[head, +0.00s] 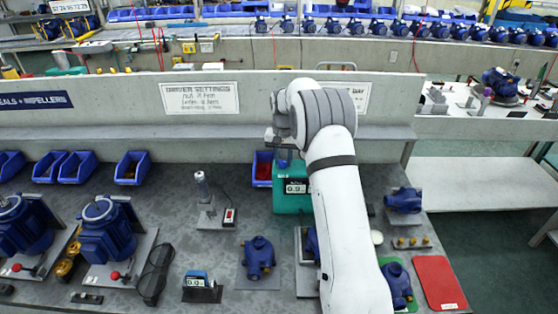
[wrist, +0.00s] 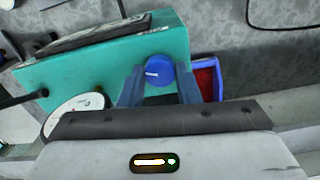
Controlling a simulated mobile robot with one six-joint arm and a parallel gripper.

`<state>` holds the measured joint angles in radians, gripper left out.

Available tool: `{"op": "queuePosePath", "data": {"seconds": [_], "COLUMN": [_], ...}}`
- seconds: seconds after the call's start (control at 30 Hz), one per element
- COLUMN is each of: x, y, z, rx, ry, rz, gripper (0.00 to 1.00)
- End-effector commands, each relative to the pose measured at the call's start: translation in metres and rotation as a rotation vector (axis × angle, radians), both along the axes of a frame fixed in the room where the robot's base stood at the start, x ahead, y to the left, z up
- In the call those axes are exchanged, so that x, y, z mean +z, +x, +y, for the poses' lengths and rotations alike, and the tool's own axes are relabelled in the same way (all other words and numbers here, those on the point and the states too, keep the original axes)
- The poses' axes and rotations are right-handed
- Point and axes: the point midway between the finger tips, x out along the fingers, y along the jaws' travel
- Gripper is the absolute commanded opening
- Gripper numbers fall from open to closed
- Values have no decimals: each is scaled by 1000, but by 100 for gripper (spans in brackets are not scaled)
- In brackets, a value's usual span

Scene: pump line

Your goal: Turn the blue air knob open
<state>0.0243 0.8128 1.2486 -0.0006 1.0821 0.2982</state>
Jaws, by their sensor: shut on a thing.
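The blue air knob (wrist: 158,68) is round with a short white mark and sits on a teal box (wrist: 95,62) in the wrist view. My gripper (wrist: 159,80) has one finger on each side of the knob and is shut on it. In the head view the teal box (head: 291,203) stands at the back of the bench with a small display that seems to read 0.9. My wrist and arm cover the knob and the fingertips there.
A blue bin with red contents (head: 262,169) stands close beside the teal box. A tool on a stand (head: 203,188) is left of it. Blue pumps (head: 258,257) and a red mat (head: 439,281) lie nearer the front. A low wall (head: 150,100) runs behind.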

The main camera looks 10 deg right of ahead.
Motion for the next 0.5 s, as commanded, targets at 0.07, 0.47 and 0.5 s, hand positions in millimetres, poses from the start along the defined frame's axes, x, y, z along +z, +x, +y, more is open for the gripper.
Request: {"op": "queuePosePath", "data": {"seconds": [0.07,0.47,0.5], "x": [3,4,4], "y": [4,4,4], "z": [0,-1,-1], "rx": [67,324,340], "ry": [-1,-3,-3], "rz": [-16,-16,-16], "gripper": [7,7,7]}}
